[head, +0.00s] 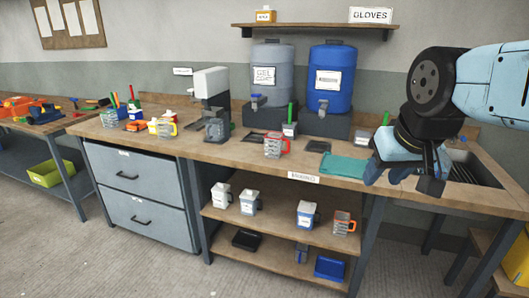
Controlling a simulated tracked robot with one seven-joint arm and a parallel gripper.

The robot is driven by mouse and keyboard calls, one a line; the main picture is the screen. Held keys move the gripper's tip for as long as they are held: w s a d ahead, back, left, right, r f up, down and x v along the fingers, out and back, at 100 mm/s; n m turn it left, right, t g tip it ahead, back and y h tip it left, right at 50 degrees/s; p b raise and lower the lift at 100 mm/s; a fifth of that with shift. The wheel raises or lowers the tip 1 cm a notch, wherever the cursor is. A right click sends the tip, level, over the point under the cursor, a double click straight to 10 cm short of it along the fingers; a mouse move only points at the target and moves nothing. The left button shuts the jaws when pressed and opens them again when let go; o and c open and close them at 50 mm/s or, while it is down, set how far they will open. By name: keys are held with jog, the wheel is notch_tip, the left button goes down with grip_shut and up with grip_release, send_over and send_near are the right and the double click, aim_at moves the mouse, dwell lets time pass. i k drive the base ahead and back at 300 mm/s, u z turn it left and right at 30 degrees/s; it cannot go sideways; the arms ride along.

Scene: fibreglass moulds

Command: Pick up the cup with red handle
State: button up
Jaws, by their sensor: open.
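A similar cup with an orange handle (343,222) stands on the shelf below. A cup with a yellow handle (167,127) stands on the left part of the bench.
A teal cloth (344,167) and dark tray (317,147) lie between the cup and my gripper. A grey drum (272,70) and blue drum (331,78) stand behind. A dispenser (211,90) stands left. A sink (470,170) is at the right.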

aim_at(273, 141)
jog(key=z, duration=0.15)
jog(key=i, duration=0.9)
jog(key=u, duration=0.1)
